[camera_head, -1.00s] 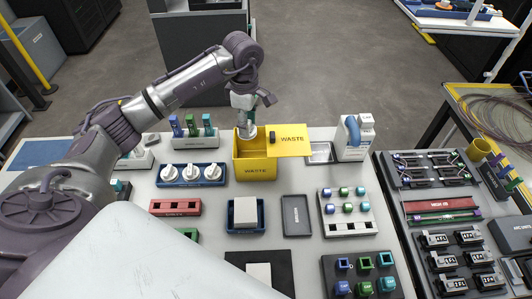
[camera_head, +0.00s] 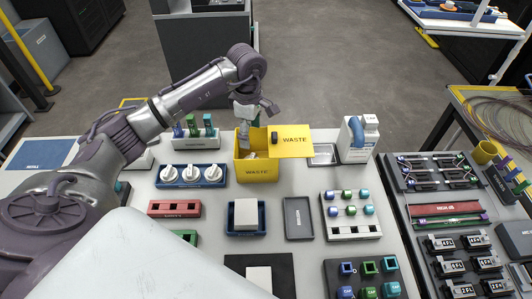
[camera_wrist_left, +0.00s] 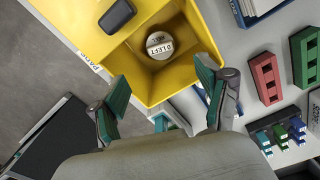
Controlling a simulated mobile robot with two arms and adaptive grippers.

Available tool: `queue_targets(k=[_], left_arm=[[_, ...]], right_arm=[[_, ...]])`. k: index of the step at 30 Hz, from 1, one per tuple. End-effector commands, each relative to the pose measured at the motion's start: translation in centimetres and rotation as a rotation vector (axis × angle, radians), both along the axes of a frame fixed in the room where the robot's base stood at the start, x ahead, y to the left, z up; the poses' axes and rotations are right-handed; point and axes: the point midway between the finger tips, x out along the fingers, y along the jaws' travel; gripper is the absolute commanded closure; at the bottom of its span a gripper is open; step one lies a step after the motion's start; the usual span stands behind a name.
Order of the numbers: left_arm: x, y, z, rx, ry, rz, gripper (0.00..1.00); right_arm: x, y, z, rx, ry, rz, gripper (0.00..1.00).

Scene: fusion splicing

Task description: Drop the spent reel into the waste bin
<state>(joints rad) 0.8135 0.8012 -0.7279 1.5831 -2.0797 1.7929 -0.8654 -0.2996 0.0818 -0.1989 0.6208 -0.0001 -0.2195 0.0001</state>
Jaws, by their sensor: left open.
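The yellow waste bin (camera_head: 257,174) stands at the back of the table, its lid open to the right. The spent reel (camera_wrist_left: 160,45), a small round piece with a white lettered label, lies inside the bin in the left wrist view. In the head view only a small pale part of it shows past the rim. My left gripper (camera_head: 245,132) hangs over the bin's opening from the back left. In the left wrist view my left gripper (camera_wrist_left: 162,84) has its green-padded fingers spread apart, with nothing between them. My right gripper is not in view.
Left of the bin are a blue tray (camera_head: 191,184) of white reels and a rack (camera_head: 197,140) of coloured tools. A white block in a tray stands in front.

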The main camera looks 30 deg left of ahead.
Motion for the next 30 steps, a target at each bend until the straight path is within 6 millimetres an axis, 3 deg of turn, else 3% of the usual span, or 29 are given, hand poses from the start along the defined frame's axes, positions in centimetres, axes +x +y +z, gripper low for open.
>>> queue_targets(k=[7,15,21,30], left_arm=[[0.1,0.0,1.7,0.001,-0.004,-0.001,0.24],[0.1,0.0,7.4,0.000,-0.006,-0.001,0.24],[0.1,0.0,10.7,-0.001,-0.002,0.000,0.24],[0.0,0.0,12.0,0.000,0.000,0.000,0.24]], right_arm=[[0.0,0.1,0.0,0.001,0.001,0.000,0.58],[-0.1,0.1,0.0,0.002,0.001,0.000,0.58],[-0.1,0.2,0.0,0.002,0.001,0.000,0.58],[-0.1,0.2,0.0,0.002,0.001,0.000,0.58]])
